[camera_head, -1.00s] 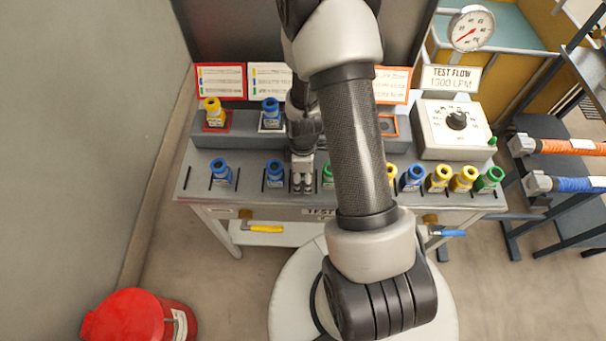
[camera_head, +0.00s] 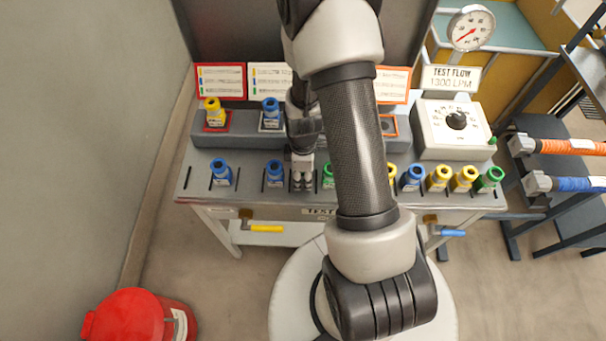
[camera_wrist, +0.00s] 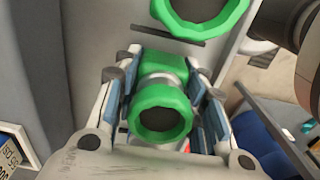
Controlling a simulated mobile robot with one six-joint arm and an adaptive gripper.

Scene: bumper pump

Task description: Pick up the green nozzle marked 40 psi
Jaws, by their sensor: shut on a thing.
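In the wrist view a green nozzle (camera_wrist: 160,113) stands between the two fingers of my gripper (camera_wrist: 165,105), which are shut on its sides. Its open round mouth faces the camera, and its marking cannot be read. In the head view my gripper (camera_head: 302,178) is at the front row of the bench, and the held nozzle is hidden there. A second green nozzle (camera_wrist: 200,15) is close by at the top of the wrist view. In the head view a green nozzle (camera_head: 328,176) shows partly behind my arm, just right of the gripper.
Blue nozzles (camera_head: 274,174) stand to the left on the grey bench (camera_head: 200,182). Yellow, blue and green nozzles (camera_head: 489,179) stand to the right. A raised shelf behind holds a yellow nozzle (camera_head: 214,113) and a blue nozzle (camera_head: 271,113). A dial box (camera_head: 450,135) is at the back right.

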